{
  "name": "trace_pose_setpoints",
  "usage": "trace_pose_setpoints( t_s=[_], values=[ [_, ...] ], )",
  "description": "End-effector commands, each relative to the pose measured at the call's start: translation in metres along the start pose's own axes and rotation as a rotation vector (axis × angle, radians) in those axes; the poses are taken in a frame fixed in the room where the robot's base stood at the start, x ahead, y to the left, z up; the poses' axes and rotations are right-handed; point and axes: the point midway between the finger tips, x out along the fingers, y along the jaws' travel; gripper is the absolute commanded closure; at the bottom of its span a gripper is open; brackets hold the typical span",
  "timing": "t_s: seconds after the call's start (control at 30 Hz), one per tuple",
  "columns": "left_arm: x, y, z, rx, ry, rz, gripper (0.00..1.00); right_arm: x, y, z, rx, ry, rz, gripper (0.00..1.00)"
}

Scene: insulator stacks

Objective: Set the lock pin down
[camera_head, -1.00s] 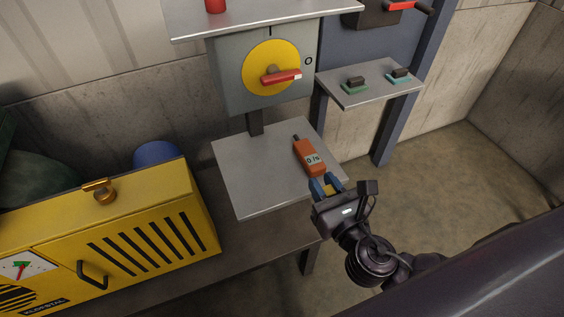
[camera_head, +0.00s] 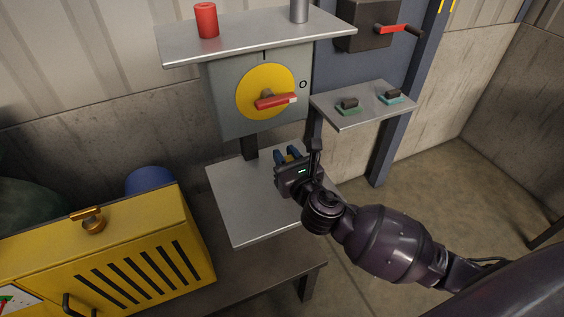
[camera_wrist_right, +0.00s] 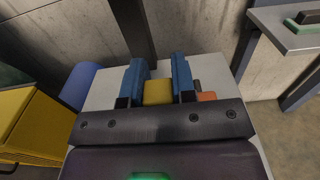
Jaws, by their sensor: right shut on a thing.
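My right gripper (camera_head: 287,155) is over the back part of the low grey plate (camera_head: 238,205) under the switch box. In the right wrist view its blue fingers (camera_wrist_right: 159,72) are shut on a yellow block-like piece, the lock pin (camera_wrist_right: 158,92). Only part of the pin shows, and I cannot tell whether it touches the plate. The orange meter (camera_wrist_right: 207,96) shows just right of the fingers in the wrist view; in the head view my gripper hides it. My left gripper is not in view.
The grey switch box (camera_head: 224,105) with a red handle (camera_head: 275,101) stands behind the plate. A higher shelf (camera_head: 245,38) holds a red cylinder (camera_head: 206,20). A side shelf (camera_head: 362,112) holds two small blocks. A yellow cabinet (camera_head: 140,225) stands left. The plate's front left is clear.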

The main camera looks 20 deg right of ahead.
Motion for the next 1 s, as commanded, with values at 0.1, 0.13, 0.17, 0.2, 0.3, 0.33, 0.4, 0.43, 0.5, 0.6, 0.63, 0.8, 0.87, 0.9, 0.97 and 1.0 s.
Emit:
trace_pose_setpoints(
  t_s=[0.1, 0.13, 0.17, 0.2, 0.3, 0.33, 0.4, 0.43, 0.5, 0.6, 0.63, 0.8, 0.87, 0.9, 0.97, 1.0],
  values=[
    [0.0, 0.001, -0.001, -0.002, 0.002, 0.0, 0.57, 0.007, 0.0, 0.0, 0.0, 0.0, 0.0, 0.99],
    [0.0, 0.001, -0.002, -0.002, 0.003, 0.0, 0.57, 0.008, 0.0, 0.0, 0.0, 0.0, 0.0, 0.99],
    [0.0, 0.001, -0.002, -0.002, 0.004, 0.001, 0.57, 0.009, 0.0, 0.0, 0.0, -0.001, 0.0, 0.99],
    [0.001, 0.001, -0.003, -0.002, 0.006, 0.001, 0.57, 0.012, 0.0, 0.0, 0.0, -0.001, 0.0, 0.99],
    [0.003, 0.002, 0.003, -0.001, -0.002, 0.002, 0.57, 0.017, 0.0, -0.009, 0.002, 0.005, 0.0, 0.99],
    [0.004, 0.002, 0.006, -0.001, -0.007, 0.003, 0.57, 0.017, 0.0, -0.016, 0.001, 0.007, 0.0, 0.99],
    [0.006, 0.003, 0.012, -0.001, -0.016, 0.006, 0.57, 0.016, 0.0, -0.029, 0.002, 0.011, 0.0, 0.99],
    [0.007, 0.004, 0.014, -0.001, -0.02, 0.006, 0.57, 0.016, 0.0, -0.033, 0.002, 0.011, -0.001, 0.99],
    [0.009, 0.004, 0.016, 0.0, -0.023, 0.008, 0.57, 0.016, 0.0, -0.039, 0.001, 0.009, 0.0, 0.99],
    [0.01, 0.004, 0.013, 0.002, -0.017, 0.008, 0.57, 0.017, 0.0, -0.037, 0.0, 0.002, 0.001, 0.99],
    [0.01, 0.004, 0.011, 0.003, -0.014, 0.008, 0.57, 0.017, 0.0, -0.036, 0.0, 0.0, 0.001, 0.99],
    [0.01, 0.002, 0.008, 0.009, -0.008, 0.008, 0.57, 0.017, 0.0, -0.035, 0.0, -0.001, 0.0, 0.99],
    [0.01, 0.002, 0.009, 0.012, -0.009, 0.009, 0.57, 0.017, 0.0, -0.037, 0.0, 0.0, 0.0, 0.99],
    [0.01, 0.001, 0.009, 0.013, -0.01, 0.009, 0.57, 0.016, 0.0, -0.038, 0.0, 0.0, 0.0, 0.99],
    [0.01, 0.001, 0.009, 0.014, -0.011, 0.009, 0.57, 0.016, 0.0, -0.038, 0.001, 0.0, 0.0, 0.7],
    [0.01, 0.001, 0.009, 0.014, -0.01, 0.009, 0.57, 0.016, 0.0, -0.038, 0.001, 0.0, 0.0, 0.64]
  ],
)
